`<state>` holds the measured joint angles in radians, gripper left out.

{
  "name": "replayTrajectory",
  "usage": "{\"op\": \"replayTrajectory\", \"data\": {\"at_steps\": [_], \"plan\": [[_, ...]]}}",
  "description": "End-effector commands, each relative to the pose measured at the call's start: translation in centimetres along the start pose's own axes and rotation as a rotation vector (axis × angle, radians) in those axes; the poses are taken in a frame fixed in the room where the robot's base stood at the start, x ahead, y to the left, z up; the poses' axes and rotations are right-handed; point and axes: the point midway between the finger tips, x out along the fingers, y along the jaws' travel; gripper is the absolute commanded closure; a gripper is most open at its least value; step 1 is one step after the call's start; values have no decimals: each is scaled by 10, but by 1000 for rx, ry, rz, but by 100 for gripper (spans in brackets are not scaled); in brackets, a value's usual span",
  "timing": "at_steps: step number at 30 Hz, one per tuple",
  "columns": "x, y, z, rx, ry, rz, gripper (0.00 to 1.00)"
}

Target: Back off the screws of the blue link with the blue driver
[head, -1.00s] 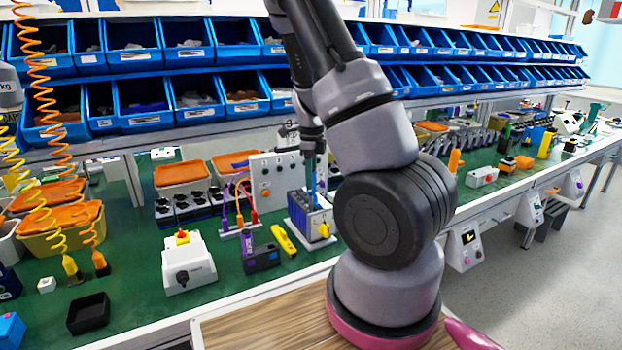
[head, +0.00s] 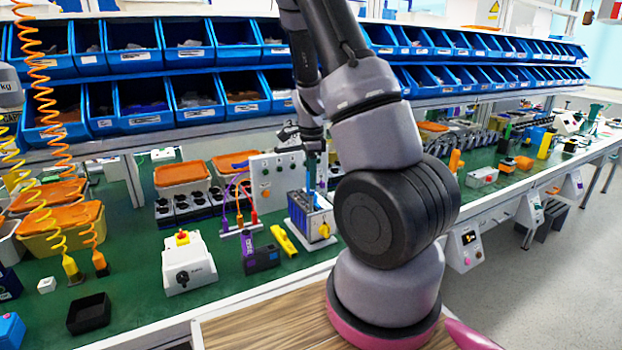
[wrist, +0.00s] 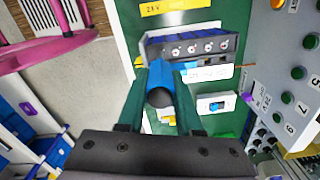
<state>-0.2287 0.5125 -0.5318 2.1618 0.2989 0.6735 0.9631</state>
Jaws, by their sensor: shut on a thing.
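My gripper (wrist: 161,92) is shut on the blue driver (wrist: 163,78) in the wrist view, with one green finger on each side of its handle. The driver points away from the camera toward a dark block (wrist: 200,48) with several round screw heads in a row. In the head view the driver (head: 311,176) stands about upright below my gripper (head: 313,152), over the block (head: 309,215). The driver's tip is hidden, so I cannot tell whether it touches a screw. I cannot make out the blue link for certain.
A grey control panel (wrist: 288,75) with green buttons stands right of the block. A small white switch box (wrist: 216,105) lies near it. In the head view a yellow tool (head: 284,241) and a dark box (head: 261,257) lie left of the block.

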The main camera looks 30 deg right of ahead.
Motion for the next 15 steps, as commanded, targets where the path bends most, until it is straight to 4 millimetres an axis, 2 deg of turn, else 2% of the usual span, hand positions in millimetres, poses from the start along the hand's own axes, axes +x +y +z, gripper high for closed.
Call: {"op": "replayTrajectory", "data": {"at_steps": [3,6,15], "plan": [[1,0,-1,-165,-1,1,100],[1,1,-1,-243,0,1,100],[1,1,0,-270,0,2,100]]}}
